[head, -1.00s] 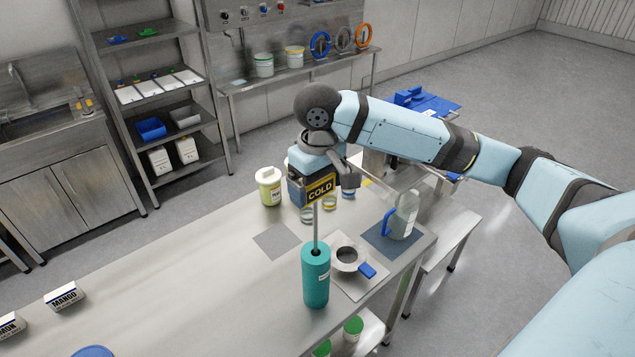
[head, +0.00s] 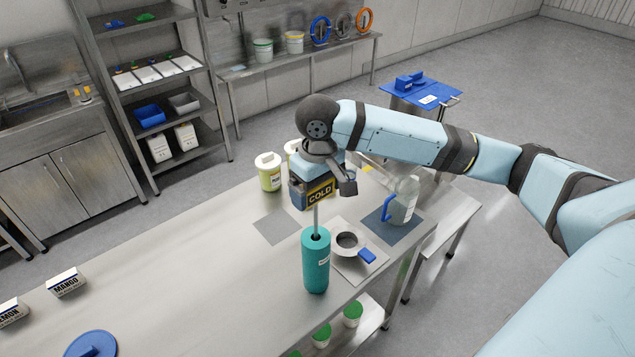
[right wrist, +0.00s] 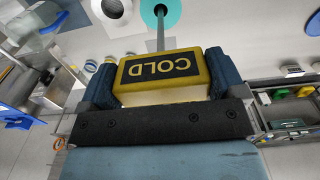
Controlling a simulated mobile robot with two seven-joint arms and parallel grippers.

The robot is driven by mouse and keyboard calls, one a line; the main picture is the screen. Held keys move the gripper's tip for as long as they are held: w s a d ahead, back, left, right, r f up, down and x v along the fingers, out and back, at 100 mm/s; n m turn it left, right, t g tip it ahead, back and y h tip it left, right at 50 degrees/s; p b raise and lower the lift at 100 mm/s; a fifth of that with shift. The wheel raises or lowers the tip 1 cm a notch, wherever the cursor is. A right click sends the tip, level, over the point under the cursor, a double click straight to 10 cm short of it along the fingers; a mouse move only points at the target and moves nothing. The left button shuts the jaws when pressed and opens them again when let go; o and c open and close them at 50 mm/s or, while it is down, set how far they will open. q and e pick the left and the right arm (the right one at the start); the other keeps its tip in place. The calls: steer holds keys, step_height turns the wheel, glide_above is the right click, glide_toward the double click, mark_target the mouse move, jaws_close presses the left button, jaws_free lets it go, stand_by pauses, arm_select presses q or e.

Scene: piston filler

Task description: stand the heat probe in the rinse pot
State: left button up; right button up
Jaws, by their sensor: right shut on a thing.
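The heat probe (head: 320,192) has a yellow block head with a black COLD label and a thin metal rod pointing down. My right gripper (head: 320,183) is shut on its head, and the right wrist view shows the jaws (right wrist: 160,82) on both sides of the head (right wrist: 160,70). The rinse pot, a tall teal cylinder (head: 316,268) with a dark opening on top, stands upright on the table below the probe. The rod runs into the opening, its lower end hidden inside. The pot's teal rim (right wrist: 172,18) shows at the top of the right wrist view. My left gripper is not in view.
A white dish (head: 347,241) and blue-handled item (head: 367,256) sit on a pale mat right of the pot. A clear jug (head: 405,200) with a blue handle stands on a dark mat. A yellow-green tub (head: 268,172) stands behind.

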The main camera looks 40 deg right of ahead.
steer(key=shift+f, duration=1.35)
step_height(320, 180, down, 9)
steer(key=shift+f, duration=0.2)
stand_by(1.0)
steer(key=o, duration=0.6)
steer(key=shift+o, duration=0.2)
step_height(320, 180, up, 14)
steer(key=shift+s+f+b, duration=0.1)
steer(key=shift+b, duration=0.75)
